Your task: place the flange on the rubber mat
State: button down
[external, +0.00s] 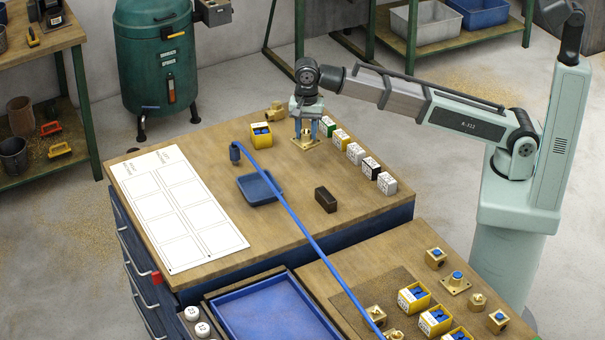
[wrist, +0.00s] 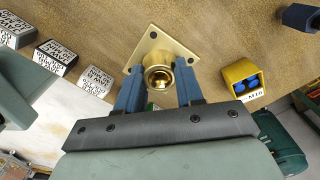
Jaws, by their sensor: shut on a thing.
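The brass flange (external: 305,143), a square plate with corner holes and a round hub, is at the far part of the wooden bench top. It also shows in the wrist view (wrist: 158,58). My gripper (external: 308,128) points down with its blue fingers shut on the hub; the fingers also show in the wrist view (wrist: 160,85). I cannot tell whether the plate touches the bench. A dark brown mat (external: 350,303), seemingly the rubber mat, lies on the nearer bench, partly covered by brass parts and yellow boxes.
A yellow box (external: 261,139) and a brass fitting stand left of the gripper. Several small labelled boxes (external: 356,153) line the right edge. A blue tray (external: 258,200), a dark block (external: 325,200) and a long blue hose (external: 305,232) lie between the flange and the mat.

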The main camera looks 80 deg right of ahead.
jog(key=shift+r, duration=0.45)
jog(key=shift+a, duration=0.2)
jog(key=s+a+f+n, duration=0.25)
jog(key=s+a, duration=0.55)
jog(key=a, duration=0.5)
jog(key=s+a+f+n, duration=0.25)
jog(key=s+a, duration=0.55)
jog(key=a, duration=0.4)
jog(key=s+a+f+n, duration=0.1)
jog(key=s+a+n, duration=0.2)
jog(key=s+a, duration=0.8)
jog(key=shift+w+a+f+n, duration=0.4)
jog(key=shift+a+f+n, duration=0.85)
jog(key=shift+f, duration=0.65)
jog(key=shift+w+a+f+n, duration=0.4)
jog(key=shift+a+f+n, duration=0.55)
jog(key=shift+f+n, duration=0.8)
jog(key=shift+w+a+f+n, duration=0.4)
jog(key=shift+a+f+n, duration=0.75)
jog(key=shift+f, duration=0.9)
jog(key=shift+f, duration=0.1)
